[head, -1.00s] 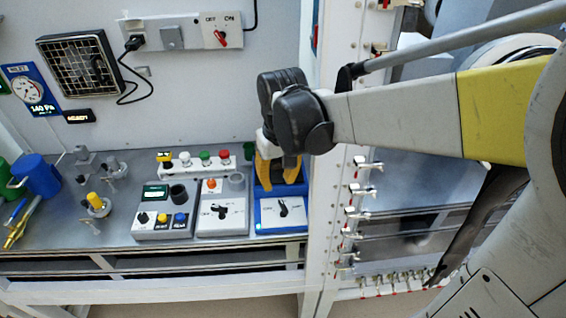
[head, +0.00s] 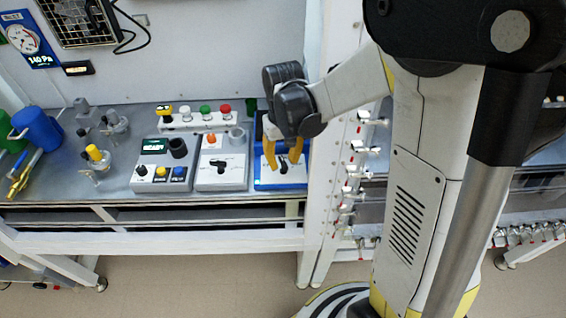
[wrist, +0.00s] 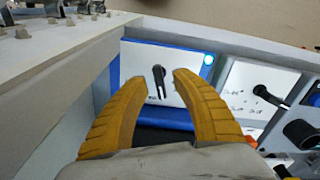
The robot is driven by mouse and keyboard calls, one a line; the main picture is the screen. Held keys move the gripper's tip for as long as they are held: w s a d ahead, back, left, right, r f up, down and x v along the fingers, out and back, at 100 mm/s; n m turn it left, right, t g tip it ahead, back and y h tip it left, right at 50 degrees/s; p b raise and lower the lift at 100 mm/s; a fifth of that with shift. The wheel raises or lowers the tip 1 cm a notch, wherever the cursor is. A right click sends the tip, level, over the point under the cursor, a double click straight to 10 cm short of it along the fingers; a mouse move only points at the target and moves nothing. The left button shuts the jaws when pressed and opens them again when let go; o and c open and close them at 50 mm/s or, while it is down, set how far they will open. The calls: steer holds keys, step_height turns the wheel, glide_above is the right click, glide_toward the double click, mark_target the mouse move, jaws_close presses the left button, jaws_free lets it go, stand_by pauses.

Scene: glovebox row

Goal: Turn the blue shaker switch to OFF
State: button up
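The blue shaker (head: 261,181) stands at the right end of the bench, with a white front plate carrying a black switch knob. The switch (wrist: 159,82) shows in the wrist view between my fingertips, with a gap on both sides. Its pointer is close to upright in that view, slightly tilted; the plate lettering is not readable there. My gripper (head: 283,163) is open, its yellow fingers reaching down over the plate. The wrist view also shows the open fingers (wrist: 160,75) with nothing held. In the head view my fingers partly cover the shaker.
A grey device with a similar black switch (head: 221,168) stands close on the left of the shaker. A white post (head: 325,160) rises close on the right. A row of coloured buttons (head: 205,120) lies behind.

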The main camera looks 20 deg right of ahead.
steer(key=shift+f, duration=0.15)
jaws_close()
steer(key=shift+n, duration=0.4)
steer(key=n, duration=0.3)
steer(key=shift+n, duration=2.1)
